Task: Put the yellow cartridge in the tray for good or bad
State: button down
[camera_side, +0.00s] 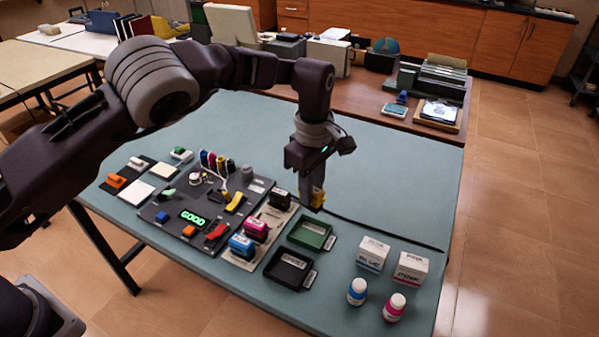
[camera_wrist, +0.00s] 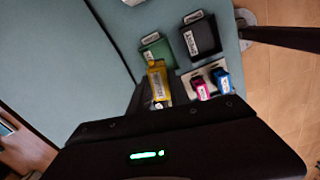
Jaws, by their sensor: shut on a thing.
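My gripper (camera_side: 310,190) is shut on the yellow cartridge (camera_side: 317,198) and holds it above the table. The cartridge also shows in the wrist view (camera_wrist: 158,82), with a white label on top. A green tray (camera_side: 311,234) and a black tray (camera_side: 288,268) sit side by side on the table, each with a label plate; I cannot read which is for good. In the side view the cartridge is up and behind the green tray. The wrist view shows the green tray (camera_wrist: 157,52) and the black tray (camera_wrist: 201,38) beyond it.
Magenta (camera_side: 255,229), blue (camera_side: 241,246) and black (camera_side: 280,199) cartridges stand on a pale holder left of the trays. Two white boxes (camera_side: 373,254) and two small bottles (camera_side: 357,291) stand to the right. The table behind the trays is mostly clear, with a dark cable.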

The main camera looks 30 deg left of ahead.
jog(key=shift+f, duration=4.35)
jog(key=shift+f, duration=0.65)
jog(key=c, duration=0.7)
grip_release()
jog(key=shift+c, duration=0.2)
jog(key=shift+r, duration=3.75)
